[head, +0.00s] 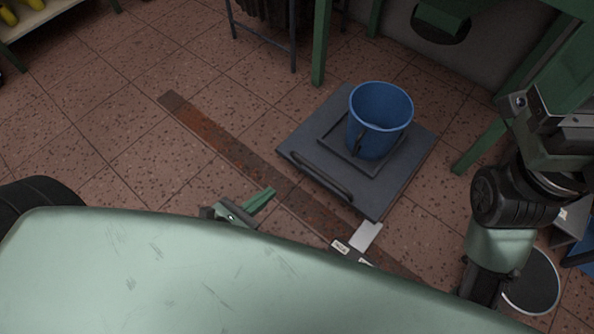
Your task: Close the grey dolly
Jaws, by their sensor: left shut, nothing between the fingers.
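The grey dolly (392,190) is a flat dark grey square platform on the tiled floor, right of centre, turned at an angle. A bar handle (322,176) runs along its near left edge. A blue bucket (372,120) stands upright on its raised middle part. My left gripper (262,198) shows just past the edge of my pale green body, with its green fingers shut and empty. It is left of and nearer than the handle, apart from it. My right arm (505,200) is at the right; its fingers do not show.
A rusty flat strip (235,150) lies diagonally on the floor, passing in front of the dolly. Green legs (322,45) and a grey panel (400,40) stand behind the dolly. A round disc (530,282) is at lower right. The floor at left is largely clear.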

